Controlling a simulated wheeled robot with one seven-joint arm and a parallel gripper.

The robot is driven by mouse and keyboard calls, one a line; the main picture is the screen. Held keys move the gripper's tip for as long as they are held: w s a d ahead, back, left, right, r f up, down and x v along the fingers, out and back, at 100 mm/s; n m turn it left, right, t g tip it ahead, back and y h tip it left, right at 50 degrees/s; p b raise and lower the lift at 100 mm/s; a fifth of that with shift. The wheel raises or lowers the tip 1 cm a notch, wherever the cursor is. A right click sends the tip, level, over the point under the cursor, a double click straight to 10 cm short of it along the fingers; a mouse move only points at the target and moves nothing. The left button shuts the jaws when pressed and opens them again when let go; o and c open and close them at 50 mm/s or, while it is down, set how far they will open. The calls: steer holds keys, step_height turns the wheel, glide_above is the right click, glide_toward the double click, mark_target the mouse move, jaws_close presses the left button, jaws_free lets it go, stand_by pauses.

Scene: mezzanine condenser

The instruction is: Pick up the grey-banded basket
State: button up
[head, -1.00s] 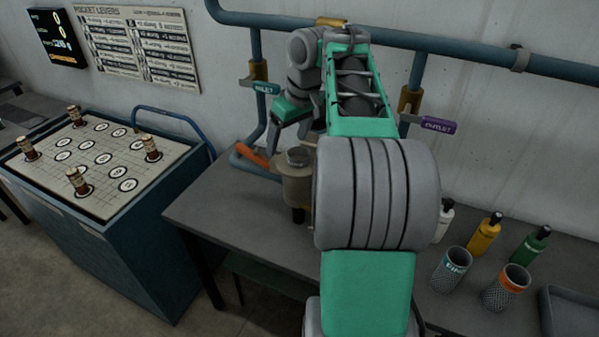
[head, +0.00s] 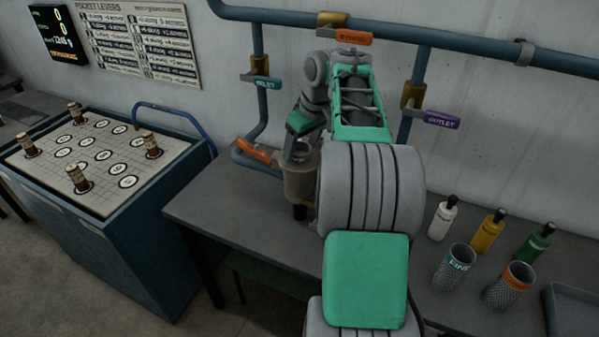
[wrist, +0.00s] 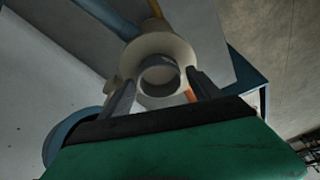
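A grey ring-topped cylinder (wrist: 160,74), probably the grey-banded basket, sits in the mouth of a beige housing (wrist: 150,48) in the wrist view. In the head view the cylinder's top (head: 301,151) shows just above the housing (head: 299,182), close under my gripper (head: 298,133). In the wrist view my gripper (wrist: 160,80) is open, with one finger on each side of the cylinder. I cannot tell whether the fingers touch it. The lower part of the cylinder is hidden inside the housing.
A mesh basket with a teal label (head: 452,270) and an orange-banded one (head: 510,288) stand on the bench (head: 225,205) at right. Several bottles (head: 489,232) stand behind them. A grey tray (head: 575,315) is at far right. Blue pipes (head: 262,110) and an orange lever (head: 252,151) are close to the housing.

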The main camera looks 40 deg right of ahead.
jaws_close()
stand_by(0.6)
